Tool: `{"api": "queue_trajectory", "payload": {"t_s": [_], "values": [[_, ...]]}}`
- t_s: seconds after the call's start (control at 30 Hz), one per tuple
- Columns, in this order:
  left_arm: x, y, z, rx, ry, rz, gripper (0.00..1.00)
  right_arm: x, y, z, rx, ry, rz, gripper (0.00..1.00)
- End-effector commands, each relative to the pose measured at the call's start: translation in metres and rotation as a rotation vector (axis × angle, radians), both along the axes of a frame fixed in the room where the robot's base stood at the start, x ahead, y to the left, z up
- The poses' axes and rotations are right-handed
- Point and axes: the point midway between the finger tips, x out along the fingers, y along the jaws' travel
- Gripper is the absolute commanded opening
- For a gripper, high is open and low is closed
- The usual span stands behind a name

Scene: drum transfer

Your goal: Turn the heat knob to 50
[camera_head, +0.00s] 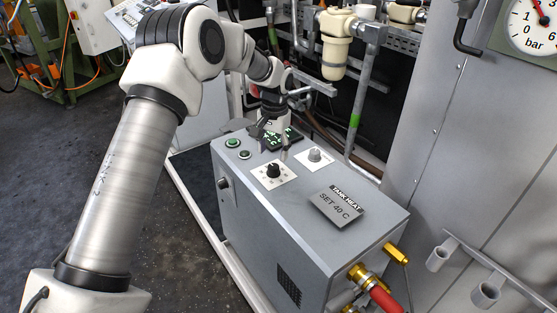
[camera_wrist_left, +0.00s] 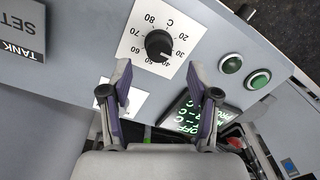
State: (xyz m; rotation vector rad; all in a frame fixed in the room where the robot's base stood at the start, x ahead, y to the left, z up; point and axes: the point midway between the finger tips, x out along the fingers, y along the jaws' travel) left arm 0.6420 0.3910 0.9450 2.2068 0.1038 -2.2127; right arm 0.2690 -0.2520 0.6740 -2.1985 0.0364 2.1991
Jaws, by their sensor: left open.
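The heat knob (camera_head: 273,171) is black and stands on a white dial plate on top of the grey cabinet. In the left wrist view the knob (camera_wrist_left: 158,45) has a scale marked 20 to 80 C, and its white mark points to the lower right; its exact reading is unclear. My right gripper is not in view.
A grey knob (camera_head: 314,155) sits on a second white plate nearby. Green buttons (camera_wrist_left: 258,80) and a lit green display (camera_wrist_left: 182,118) are on the same cabinet top. A cream filter bowl (camera_head: 335,55) and pipes stand behind. A red hose (camera_head: 384,298) leaves the front right.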

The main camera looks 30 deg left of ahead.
Motion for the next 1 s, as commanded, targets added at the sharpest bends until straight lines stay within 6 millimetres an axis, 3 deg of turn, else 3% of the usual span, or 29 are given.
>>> {"api": "queue_trajectory", "payload": {"t_s": [0.1,0.3,0.57,0.73,0.77,1.0], "values": [[-0.001,0.001,-0.024,0.000,0.003,0.000,0.61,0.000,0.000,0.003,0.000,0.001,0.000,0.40],[-0.001,0.002,-0.053,0.000,0.001,0.000,0.61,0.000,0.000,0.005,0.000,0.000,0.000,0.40],[0.000,0.002,-0.057,0.000,-0.001,0.000,0.61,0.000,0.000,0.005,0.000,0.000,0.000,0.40],[0.000,0.002,-0.057,0.000,-0.001,0.000,0.04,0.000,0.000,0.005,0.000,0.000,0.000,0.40],[0.000,0.002,-0.057,0.000,-0.001,0.000,0.00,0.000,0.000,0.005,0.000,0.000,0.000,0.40],[0.000,0.002,-0.058,0.000,-0.001,-0.005,0.00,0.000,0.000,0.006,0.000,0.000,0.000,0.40]]}}
